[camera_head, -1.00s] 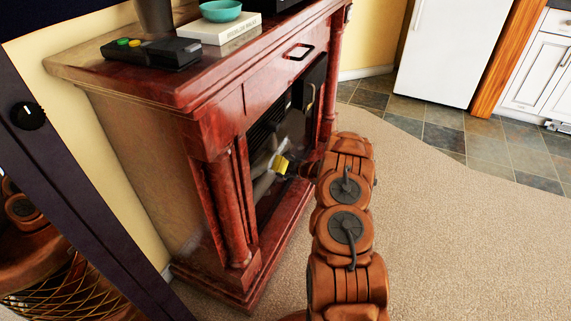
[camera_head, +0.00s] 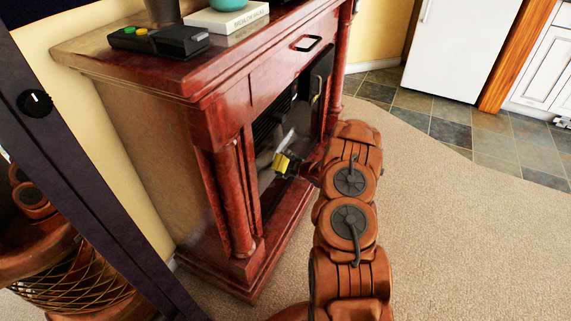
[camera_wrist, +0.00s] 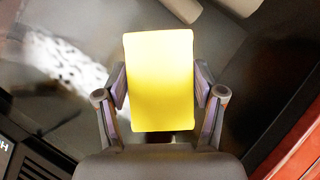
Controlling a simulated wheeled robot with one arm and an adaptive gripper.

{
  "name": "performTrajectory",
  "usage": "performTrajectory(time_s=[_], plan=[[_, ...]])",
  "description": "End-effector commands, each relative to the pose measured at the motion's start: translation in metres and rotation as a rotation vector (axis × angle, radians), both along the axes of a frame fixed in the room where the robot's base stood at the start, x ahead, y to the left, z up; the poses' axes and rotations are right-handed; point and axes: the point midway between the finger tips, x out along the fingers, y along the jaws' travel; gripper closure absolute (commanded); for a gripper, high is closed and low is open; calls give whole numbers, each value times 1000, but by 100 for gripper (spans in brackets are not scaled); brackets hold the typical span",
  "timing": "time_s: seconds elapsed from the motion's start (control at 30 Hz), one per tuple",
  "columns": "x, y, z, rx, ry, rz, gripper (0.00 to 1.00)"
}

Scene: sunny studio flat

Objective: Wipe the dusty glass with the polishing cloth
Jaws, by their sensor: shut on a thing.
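The yellow polishing cloth (camera_wrist: 160,80) is a flat, upright rectangle between my gripper's two fingers in the wrist view. It also shows in the head view as a small yellow patch (camera_head: 281,162). My gripper (camera_wrist: 160,95) is shut on the cloth, with a finger against each side. The dark glass (camera_wrist: 255,60) of the fireplace lies behind the cloth, with a whitish dusty smear (camera_wrist: 75,65) to the cloth's left. In the head view a pale streak (camera_head: 287,141) shows just above the cloth. I cannot tell whether the cloth touches the glass.
The red-brown fireplace cabinet (camera_head: 228,85) surrounds the glass. A dark door with a handle (camera_head: 318,90) stands at its far side. A black device (camera_head: 160,41), a book (camera_head: 226,18) and a turquoise bowl (camera_head: 230,4) are on top. Open carpet (camera_head: 460,230) lies to the right.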

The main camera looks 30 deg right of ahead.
Motion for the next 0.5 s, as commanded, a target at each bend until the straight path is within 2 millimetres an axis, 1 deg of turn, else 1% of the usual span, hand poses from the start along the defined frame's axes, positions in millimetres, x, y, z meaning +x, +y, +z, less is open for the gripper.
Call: performTrajectory(time_s=[0.3, 0.5], plan=[[-11, 22, 1, 2, -1, 4, 60], [-15, 28, 2, 0, -2, 4, 60]])
